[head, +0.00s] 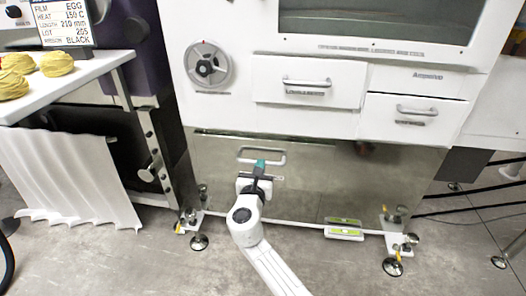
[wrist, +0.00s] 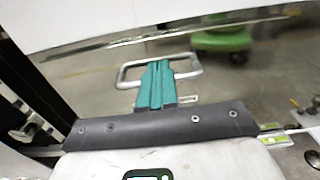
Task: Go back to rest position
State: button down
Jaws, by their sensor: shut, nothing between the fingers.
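My gripper (head: 260,164) is in front of the steel lower panel of the white machine, close to the panel's bar handle (head: 248,151). In the wrist view the teal fingers of my gripper (wrist: 157,68) are together, with nothing between them. The bar handle (wrist: 128,74) shows behind the fingers, which overlap it in the picture. I cannot tell whether they touch it.
Two white drawers with handles (head: 308,82) (head: 418,110) and a dial (head: 208,67) are above the panel. A shelf (head: 105,66) with yellow bundles (head: 57,64) stands at left. A spirit level (head: 343,229) lies at the machine's base. The front floor is clear.

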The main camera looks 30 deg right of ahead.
jog(key=s+d+f+m+g+y, duration=0.1)
jog(key=s+d+f+m+g, duration=0.2)
jog(key=s+m, duration=0.45)
jog(key=s+d+f+m+g, duration=0.25)
jog(key=s+f+m, duration=0.25)
jog(key=s, duration=0.5)
jog(key=s+d+f+m+g+y, duration=0.1)
jog(key=s+d+f+m+g, duration=0.1)
jog(key=s+f+m+g, duration=0.5)
jog(key=s+a+r+m+g+y, duration=0.1)
jog(key=s+a+m+y, duration=0.35)
jog(key=s, duration=0.75)
jog(key=s+a+m+y, duration=0.4)
jog(key=s+m, duration=0.1)
jog(key=s, duration=0.7)
notch_tip(320, 180, up, 27)
jog(key=w+p, duration=0.1)
jog(key=p, duration=2.7)
jog(key=shift+d+r, duration=0.15)
jog(key=shift+r, duration=0.05)
